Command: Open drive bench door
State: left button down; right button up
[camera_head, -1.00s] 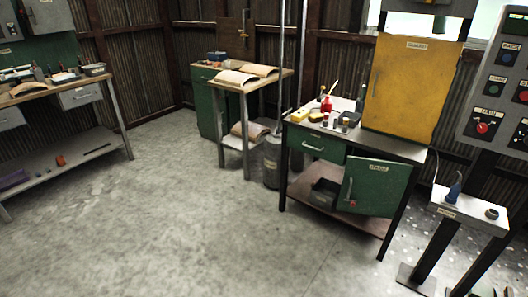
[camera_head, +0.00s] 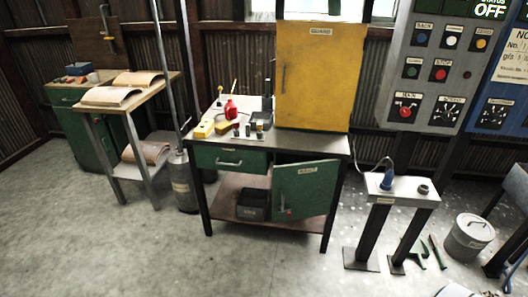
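The bench (camera_head: 318,146) has a dark top and dark legs. A green drawer (camera_head: 231,160) with a pale handle is at its upper left. A green door (camera_head: 304,190) with a small label, a handle near its left edge and a red spot hangs at the right. The door's top edge slopes differently from the bench front, so it looks slightly angled; I cannot tell how far it is open. The label's words are too small to read surely.
A dark bin (camera_head: 252,205) sits on the lower shelf. A pedestal (camera_head: 398,191) and a bucket (camera_head: 468,237) stand to the right.

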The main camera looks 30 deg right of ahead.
aim_at(308, 189)
jog(key=u, duration=0.05)
jog(key=i, duration=3)
jog(key=z, duration=4.55)
